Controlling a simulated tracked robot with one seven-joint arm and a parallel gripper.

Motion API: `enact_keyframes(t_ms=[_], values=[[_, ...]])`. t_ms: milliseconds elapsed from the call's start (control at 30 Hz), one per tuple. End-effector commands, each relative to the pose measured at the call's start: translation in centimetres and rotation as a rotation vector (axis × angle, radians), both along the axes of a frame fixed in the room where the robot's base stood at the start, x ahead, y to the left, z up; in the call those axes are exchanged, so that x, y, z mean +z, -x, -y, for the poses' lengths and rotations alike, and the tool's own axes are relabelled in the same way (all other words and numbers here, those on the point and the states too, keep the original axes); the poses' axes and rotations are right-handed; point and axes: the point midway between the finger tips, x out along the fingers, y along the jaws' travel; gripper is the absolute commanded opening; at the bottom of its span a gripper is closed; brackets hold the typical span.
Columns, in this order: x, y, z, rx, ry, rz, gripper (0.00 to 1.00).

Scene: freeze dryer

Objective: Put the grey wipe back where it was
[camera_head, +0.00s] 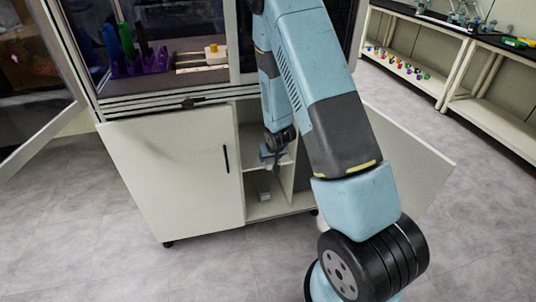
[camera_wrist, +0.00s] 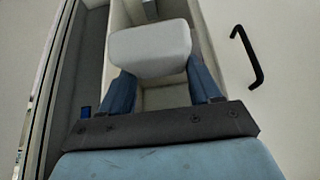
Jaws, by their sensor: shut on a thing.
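My gripper (camera_wrist: 156,80) is shut on the grey wipe (camera_wrist: 150,50), a pale grey rounded block held between the two blue fingers in the wrist view. In the head view my gripper (camera_head: 271,156) is at the open front of the white lower cabinet (camera_head: 170,175), near its middle shelf. A small grey block (camera_head: 263,186) shows just below the gripper, inside the cabinet's lower compartment. I cannot tell whether it is the held wipe or another thing. The wipe hides part of the compartment in the wrist view.
The cabinet's right door (camera_head: 420,150) stands open behind my arm. The left door is closed, with a black handle (camera_head: 226,158) close to the gripper; the handle also shows in the wrist view (camera_wrist: 246,57). A vertical divider (camera_head: 287,180) stands inside. The floor in front is clear.

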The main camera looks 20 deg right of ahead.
Motion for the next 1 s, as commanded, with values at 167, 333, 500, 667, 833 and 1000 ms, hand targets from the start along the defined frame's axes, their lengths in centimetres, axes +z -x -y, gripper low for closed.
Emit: enact_keyframes(t_ms=[167,333,500,667,833,1000], values=[[0.0,-0.1,0.2,-0.001,0.000,0.000,0.14],[0.0,-0.1,0.2,0.001,0.000,0.001,0.14],[-1.0,-2.2,0.0,0.005,-0.001,0.031,0.14],[-3.1,-7.1,-0.1,0.010,-0.003,0.110,0.14],[-5.6,-12.3,-0.2,0.011,-0.004,0.204,0.14],[-7.3,-15.6,-0.2,0.008,-0.003,0.270,0.14]])
